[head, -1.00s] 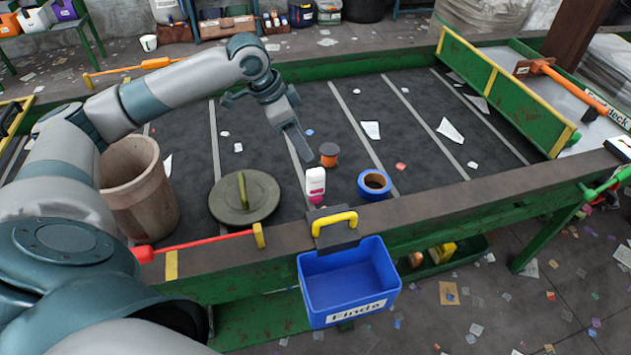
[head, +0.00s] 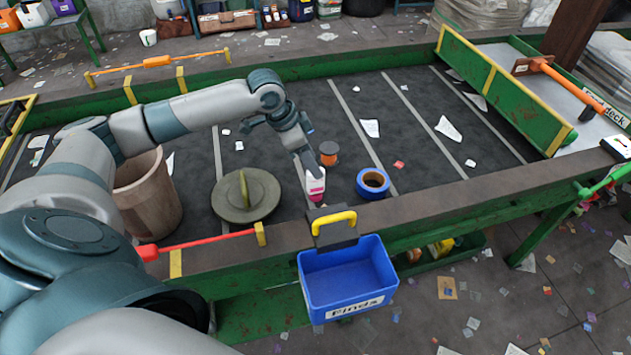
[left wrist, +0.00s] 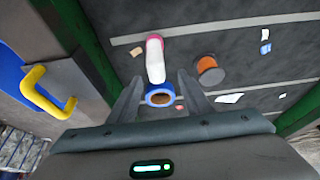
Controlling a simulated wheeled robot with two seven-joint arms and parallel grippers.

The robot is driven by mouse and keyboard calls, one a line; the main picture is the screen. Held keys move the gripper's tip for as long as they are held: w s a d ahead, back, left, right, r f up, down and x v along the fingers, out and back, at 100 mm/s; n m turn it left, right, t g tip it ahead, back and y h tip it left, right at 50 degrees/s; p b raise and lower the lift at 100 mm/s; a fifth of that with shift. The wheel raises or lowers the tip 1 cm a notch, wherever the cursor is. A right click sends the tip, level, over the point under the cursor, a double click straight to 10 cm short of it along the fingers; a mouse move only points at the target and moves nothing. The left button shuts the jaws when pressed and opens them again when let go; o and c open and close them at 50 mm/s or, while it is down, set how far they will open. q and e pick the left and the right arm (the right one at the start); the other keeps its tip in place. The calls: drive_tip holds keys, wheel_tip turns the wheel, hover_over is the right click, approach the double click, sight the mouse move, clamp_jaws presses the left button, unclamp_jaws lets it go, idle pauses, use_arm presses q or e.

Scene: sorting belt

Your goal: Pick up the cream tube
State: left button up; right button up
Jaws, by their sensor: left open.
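The cream tube (head: 315,188) is white with a pink end and stands on the dark belt near its front edge. My left gripper (head: 307,160) is just above and behind it, partly hiding its upper part. In the left wrist view the tube (left wrist: 155,60) shows ahead of the open fingers (left wrist: 160,84), roughly in line with the gap between them. The gripper is open and empty; I cannot tell whether a finger touches the tube. My right gripper is not in view.
A blue tape roll (head: 373,183) and an orange-and-black spool (head: 328,154) are close to the tube. A round lid (head: 262,205) and a brown bin (head: 150,205) stand to the left. The blue Finds crate (head: 345,290) hangs at the front edge. Paper scraps lie around.

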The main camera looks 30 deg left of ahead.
sight(315, 184)
use_arm(q)
drive_tip(key=f, duration=0.1)
drive_tip(key=d+f+p, duration=0.1)
drive_tip(key=f, duration=0.1)
drive_tip(key=shift+w, duration=0.1)
drive_tip(key=shift+w+f, duration=0.15)
drive_tip(key=shift+f, duration=0.35)
drive_tip(key=c, duration=1.1)
